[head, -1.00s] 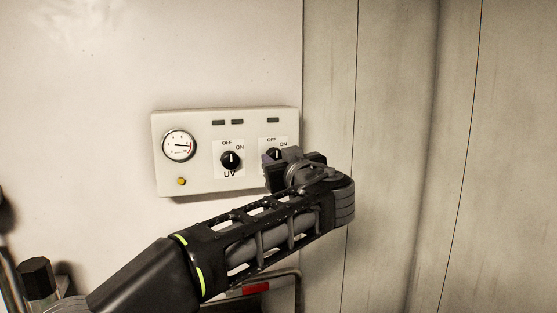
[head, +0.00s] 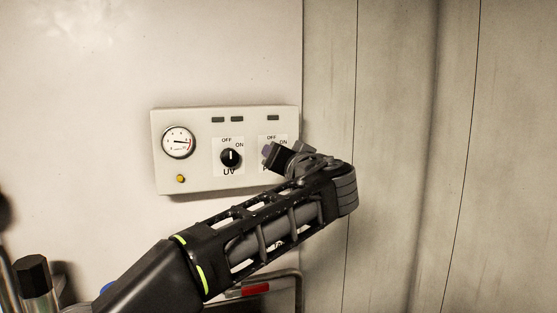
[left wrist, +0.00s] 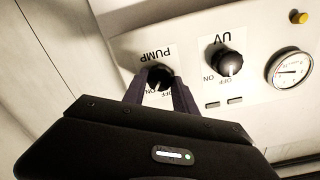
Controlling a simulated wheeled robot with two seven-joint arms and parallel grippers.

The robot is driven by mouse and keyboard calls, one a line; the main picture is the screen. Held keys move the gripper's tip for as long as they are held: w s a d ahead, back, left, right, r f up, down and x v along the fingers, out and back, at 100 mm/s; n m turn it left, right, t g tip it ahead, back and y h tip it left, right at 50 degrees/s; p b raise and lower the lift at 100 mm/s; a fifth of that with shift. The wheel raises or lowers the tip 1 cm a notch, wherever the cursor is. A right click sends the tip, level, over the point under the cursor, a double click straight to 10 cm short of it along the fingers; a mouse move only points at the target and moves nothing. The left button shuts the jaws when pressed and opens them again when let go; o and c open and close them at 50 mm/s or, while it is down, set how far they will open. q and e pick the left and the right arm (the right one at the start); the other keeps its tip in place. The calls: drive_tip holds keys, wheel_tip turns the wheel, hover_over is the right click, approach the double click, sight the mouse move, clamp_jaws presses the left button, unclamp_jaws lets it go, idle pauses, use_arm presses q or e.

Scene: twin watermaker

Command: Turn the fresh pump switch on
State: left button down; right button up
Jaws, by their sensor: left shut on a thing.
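The control panel (head: 197,182) is a pale box on the wall. Its right switch, a black knob labelled PUMP (left wrist: 160,75), shows in the left wrist view, which is upside down, with OFF and ON marks partly covered. My left gripper (head: 270,153) is at this knob and hides it in the head view. In the left wrist view its two fingers (left wrist: 155,93) lie on either side of the knob, shut on it. The knob's pointer direction cannot be made out. My right gripper is not in view.
Left of the pump knob is a UV knob (head: 230,158), its pointer up near OFF. A round gauge (head: 178,143) and a yellow button (head: 181,179) are further left. Small dark indicators (head: 237,119) line the top. A pipe with a red label (head: 256,289) runs below.

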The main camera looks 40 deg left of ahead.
use_arm(q)
drive_tip(key=m, duration=0.4)
drive_tip(key=shift+m, duration=0.3)
idle(0.4)
drive_tip(key=c, duration=1)
unclamp_jaws()
drive_tip(key=shift+o, duration=0.2)
drive_tip(key=shift+d, duration=0.1)
drive_tip(key=b+v, duration=0.1)
drive_tip(key=v, duration=0.6)
drive_tip(key=shift+s+d+b, duration=0.15)
drive_tip(key=shift+d+b, duration=0.1)
drive_tip(key=shift+b, duration=0.05)
